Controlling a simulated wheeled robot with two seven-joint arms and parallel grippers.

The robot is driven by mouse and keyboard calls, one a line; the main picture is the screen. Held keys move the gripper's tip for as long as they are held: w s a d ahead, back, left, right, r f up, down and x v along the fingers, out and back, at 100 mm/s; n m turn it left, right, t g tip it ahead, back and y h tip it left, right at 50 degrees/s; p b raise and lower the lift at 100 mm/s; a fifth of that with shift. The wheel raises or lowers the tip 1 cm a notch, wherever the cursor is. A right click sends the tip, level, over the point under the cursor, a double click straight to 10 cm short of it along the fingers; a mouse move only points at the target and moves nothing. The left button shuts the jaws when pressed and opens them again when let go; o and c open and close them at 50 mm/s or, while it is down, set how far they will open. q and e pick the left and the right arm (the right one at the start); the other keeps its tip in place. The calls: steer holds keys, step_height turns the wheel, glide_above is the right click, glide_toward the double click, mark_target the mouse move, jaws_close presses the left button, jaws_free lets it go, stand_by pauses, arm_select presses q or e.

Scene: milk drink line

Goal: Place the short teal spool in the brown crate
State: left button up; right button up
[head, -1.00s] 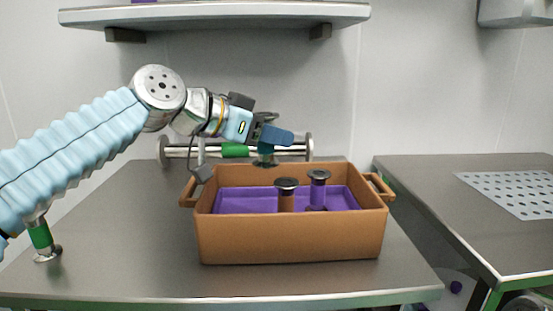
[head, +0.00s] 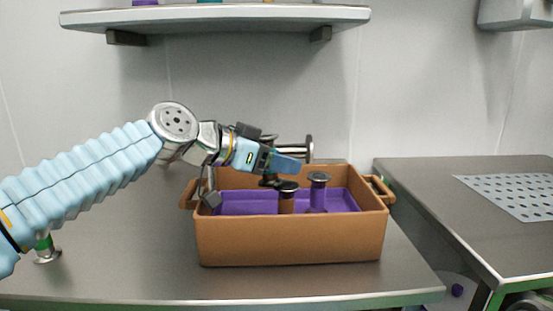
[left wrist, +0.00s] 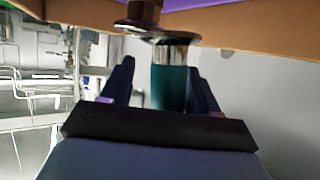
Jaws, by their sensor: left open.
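The short teal spool (left wrist: 170,86) stands out between the two fingers of my left gripper in the left wrist view, its metal flange toward the crate's inside. My left gripper (head: 290,164) is open around it, low over the back part of the brown crate (head: 290,240). The crate has a purple inside and holds a brown spool (head: 287,203) and a purple spool (head: 318,194), both upright. My right gripper is not in view.
A green spool (head: 45,247) stands at the table's left. A shelf (head: 215,17) hangs above.

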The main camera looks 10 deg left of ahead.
arm_select(q)
steer(key=v, duration=1.2)
steer(key=shift+b, duration=0.35)
